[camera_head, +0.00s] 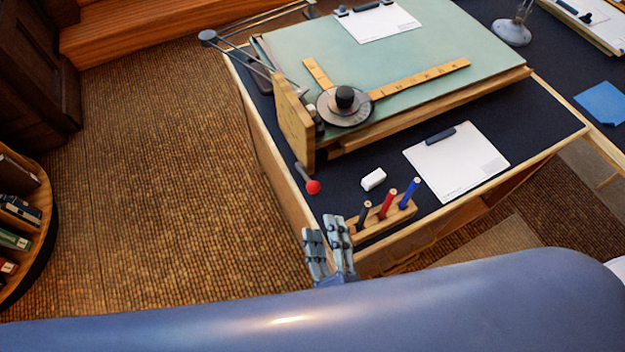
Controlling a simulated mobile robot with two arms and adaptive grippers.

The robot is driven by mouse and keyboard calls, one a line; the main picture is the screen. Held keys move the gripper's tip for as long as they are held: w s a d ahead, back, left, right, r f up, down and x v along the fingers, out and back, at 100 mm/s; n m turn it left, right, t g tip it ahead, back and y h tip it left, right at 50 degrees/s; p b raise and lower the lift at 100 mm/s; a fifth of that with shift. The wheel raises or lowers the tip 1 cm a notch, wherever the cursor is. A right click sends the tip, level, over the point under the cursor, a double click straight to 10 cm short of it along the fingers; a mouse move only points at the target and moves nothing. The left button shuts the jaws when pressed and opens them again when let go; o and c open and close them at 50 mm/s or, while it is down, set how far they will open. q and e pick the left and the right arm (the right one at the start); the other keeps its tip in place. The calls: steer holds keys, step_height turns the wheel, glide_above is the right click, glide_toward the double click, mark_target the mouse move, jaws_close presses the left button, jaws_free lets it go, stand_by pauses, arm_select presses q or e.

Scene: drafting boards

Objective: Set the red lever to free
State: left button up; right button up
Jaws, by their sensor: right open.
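The red lever (313,187) has a red ball knob on a short grey stem. It sticks out at the near left corner of the tilted green drafting board (440,38), beside the board's wooden side bracket (294,124). Its stem slants down toward me; I see no label for its setting. My right gripper (325,232) is open and empty, with its fingers pointing up in the picture. It is below the knob in the picture, apart from it, near the desk's front left corner. My left gripper is not in view.
A wooden pen holder (383,222) with several pens stands close right of my gripper. A white eraser (373,179) and a paper sheet (455,160) lie on the dark desk. A round drafting head (346,106) sits on the board. Open floor (170,190) lies left.

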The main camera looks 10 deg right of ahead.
mark_target(315, 192)
steer(key=w, duration=0.3)
steer(key=w+p, duration=0.1)
steer(key=shift+w+a+r, duration=0.15)
steer(key=shift+r, duration=0.15)
steer(key=w+p, duration=0.1)
steer(key=w, duration=0.3)
steer(key=shift+w+a+f, duration=0.1)
steer(key=shift+f, duration=0.05)
steer(key=shift+w, duration=0.65)
steer(key=c, duration=1.1)
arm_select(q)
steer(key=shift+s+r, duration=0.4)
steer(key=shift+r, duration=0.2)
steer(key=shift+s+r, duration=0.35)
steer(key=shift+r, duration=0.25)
